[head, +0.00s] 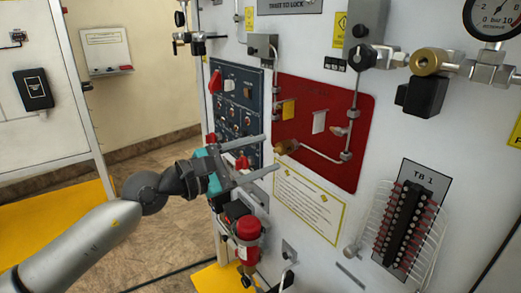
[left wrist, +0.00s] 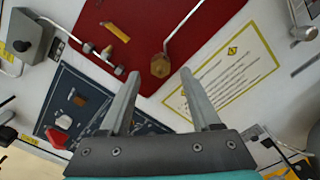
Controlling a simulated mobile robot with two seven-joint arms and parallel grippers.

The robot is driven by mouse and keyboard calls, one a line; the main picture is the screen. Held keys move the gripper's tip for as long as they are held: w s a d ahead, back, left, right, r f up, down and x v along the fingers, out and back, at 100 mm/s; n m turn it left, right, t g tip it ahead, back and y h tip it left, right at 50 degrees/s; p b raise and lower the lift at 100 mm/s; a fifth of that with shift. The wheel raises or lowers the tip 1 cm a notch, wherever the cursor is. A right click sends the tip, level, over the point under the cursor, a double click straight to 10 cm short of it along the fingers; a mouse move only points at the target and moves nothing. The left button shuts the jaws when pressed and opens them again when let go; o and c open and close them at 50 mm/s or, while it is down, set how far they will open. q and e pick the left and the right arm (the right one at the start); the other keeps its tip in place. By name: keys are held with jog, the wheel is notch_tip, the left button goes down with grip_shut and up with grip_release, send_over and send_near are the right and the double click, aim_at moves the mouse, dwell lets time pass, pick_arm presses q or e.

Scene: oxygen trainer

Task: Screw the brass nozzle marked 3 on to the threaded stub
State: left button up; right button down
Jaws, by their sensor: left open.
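A brass hex piece (head: 286,147), which looks like the nozzle, sits at the end of a thin metal tube on the red panel (head: 318,95). It also shows in the left wrist view (left wrist: 160,66). No mark 3 is legible on it, and I cannot tell how far it is threaded on; any stub behind it is hidden. My left gripper (head: 270,153) is open and empty, its two long fingers pointing at the panel. In the left wrist view its fingertips (left wrist: 158,73) lie on either side of the brass piece, apparently just short of it. My right gripper is not in view.
A dark switch panel (head: 240,85) with red knobs is left of the red panel. A yellow-bordered notice (head: 308,203) is below it. A red cylinder (head: 247,240) hangs under my left gripper. A terminal block (head: 405,220) with wires is at right.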

pick_arm(q)
jog(key=n+p, duration=0.1)
jog(key=a+n, duration=0.1)
jog(key=shift+f+n+p, duration=0.25)
jog(key=shift+n+p, duration=0.1)
jog(key=shift+n, duration=0.05)
jog(key=n+p, duration=0.1)
jog(key=d+n+p, duration=0.1)
jog(key=n+p, duration=0.3)
jog(key=shift+w+d+r, duration=0.2)
jog(key=shift+r, duration=0.1)
jog(key=shift+n+p, duration=0.4)
jog(key=shift+n, duration=0.1)
jog(key=shift+f+n, duration=0.2)
jog(key=shift+n, duration=0.1)
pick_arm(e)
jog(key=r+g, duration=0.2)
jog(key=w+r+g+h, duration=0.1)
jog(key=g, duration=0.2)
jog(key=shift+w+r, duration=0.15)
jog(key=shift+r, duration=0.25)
